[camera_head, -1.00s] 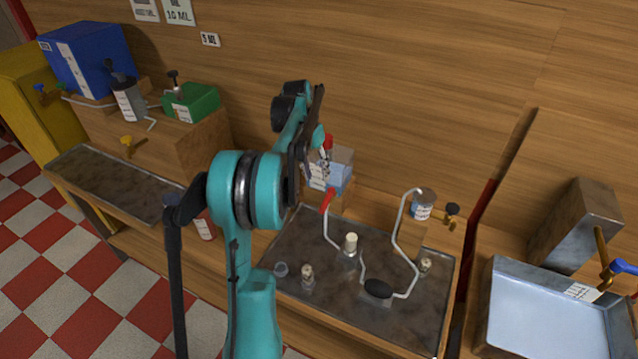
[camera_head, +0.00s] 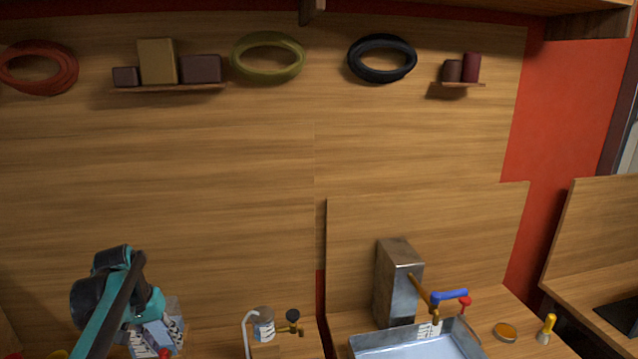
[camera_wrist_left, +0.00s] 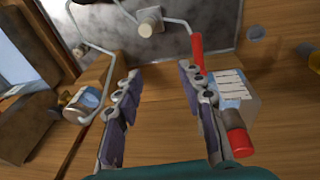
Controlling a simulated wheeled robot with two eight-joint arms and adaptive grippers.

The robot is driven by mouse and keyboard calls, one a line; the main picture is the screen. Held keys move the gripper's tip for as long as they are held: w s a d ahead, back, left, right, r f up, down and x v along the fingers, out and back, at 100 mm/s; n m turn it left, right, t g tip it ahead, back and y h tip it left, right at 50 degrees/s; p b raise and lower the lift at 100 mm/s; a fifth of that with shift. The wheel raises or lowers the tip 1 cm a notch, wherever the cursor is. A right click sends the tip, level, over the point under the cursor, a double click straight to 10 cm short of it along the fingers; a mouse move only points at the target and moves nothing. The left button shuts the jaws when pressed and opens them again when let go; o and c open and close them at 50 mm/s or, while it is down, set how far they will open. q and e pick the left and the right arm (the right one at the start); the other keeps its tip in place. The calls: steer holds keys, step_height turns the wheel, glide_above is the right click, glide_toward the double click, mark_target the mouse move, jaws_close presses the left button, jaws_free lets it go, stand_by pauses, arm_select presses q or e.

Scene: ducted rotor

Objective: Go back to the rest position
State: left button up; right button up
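My left arm comes in at the lower left of the head view, its teal and black joints in front of a pale labelled container (camera_head: 172,315). In the left wrist view my left gripper (camera_wrist_left: 160,76) has its two fingers well apart with only wooden bench between them. The container, with a red cap (camera_wrist_left: 237,142), sits beside the right-hand finger, partly hidden by it. I cannot tell whether they touch. My right gripper is in neither view.
A bent metal pipe with a red handle (camera_wrist_left: 197,52) lies near the fingertips. A labelled can (camera_head: 263,326) stands beside the pipe. A metal tray (camera_head: 410,343), a metal block (camera_head: 393,285) and a blue-handled valve (camera_head: 449,295) are right. The wall (camera_head: 200,190) has open space before it.

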arm_select(q)
steer(key=s+d+f+m+t+b, duration=0.1)
steer(key=s+d+f, duration=0.2)
steer(key=s+d, duration=0.3)
steer(key=s+d+f+m+t+b, duration=0.1)
steer(key=s+d+f+t, duration=0.1)
steer(key=s+d, duration=0.3)
steer(key=s+d+f+t+y+b, duration=0.1)
steer(key=s+d+f+t+b, duration=0.1)
steer(key=s+d, duration=0.4)
steer(key=d+f, duration=0.1)
steer(key=d, duration=0.3)
steer(key=shift+s+f+m, duration=0.3)
steer(key=shift+f+m, duration=0.05)
steer(key=shift+m, duration=0.05)
stand_by(0.8)
